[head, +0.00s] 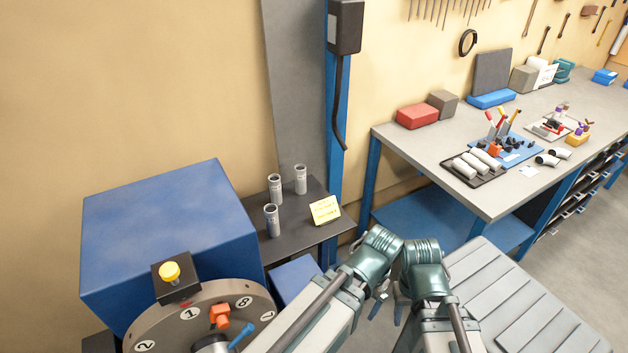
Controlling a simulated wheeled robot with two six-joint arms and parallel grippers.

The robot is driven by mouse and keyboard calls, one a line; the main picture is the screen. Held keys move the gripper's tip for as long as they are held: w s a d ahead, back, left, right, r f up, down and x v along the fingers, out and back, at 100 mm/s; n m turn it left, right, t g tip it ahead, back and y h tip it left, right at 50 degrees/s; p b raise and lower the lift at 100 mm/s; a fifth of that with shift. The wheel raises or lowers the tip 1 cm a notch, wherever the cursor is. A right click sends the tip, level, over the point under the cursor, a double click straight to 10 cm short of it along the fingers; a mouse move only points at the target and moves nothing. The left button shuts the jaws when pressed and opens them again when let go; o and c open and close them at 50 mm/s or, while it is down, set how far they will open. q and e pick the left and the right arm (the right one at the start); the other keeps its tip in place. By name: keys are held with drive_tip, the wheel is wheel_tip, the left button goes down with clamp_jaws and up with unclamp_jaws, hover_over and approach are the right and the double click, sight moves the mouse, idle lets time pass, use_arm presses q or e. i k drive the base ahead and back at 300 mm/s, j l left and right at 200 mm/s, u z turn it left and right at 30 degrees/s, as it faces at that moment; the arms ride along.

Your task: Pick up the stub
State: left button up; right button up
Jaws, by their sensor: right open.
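Three grey metal tubes, open at the top, stand upright on a dark shelf: a front one (271,221), a middle one (275,190) and a rear one (300,180). I cannot tell which thing is the stub; short white pipe pieces (477,164) also lie in a black tray on the workbench. My right gripper (401,301) is open and low in the picture, to the right of the shelf and apart from the tubes. My left arm is folded close beside it, and its jaws are too hidden to read.
A blue machine box (165,250) and a numbered dial (255,302) are at the left. The workbench (400,135) at the right holds trays and blocks. A blue post (337,190) rises behind the shelf.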

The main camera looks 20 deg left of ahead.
sight(300, 170)
drive_tip(key=k+l+u, duration=0.1)
drive_tip(key=u, duration=0.25)
drive_tip(key=k+l+u, duration=0.1)
drive_tip(key=u, duration=0.3)
drive_tip(key=k+l+u, duration=0.1)
drive_tip(key=u, duration=0.25)
drive_tip(key=i+u, duration=0.2)
drive_tip(key=u, duration=0.15)
drive_tip(key=i, duration=0.15)
drive_tip(key=k, duration=0.2)
drive_tip(key=i+l+z, duration=0.2)
drive_tip(key=z, duration=0.25)
drive_tip(key=i+l+z, duration=0.3)
drive_tip(key=z, duration=0.2)
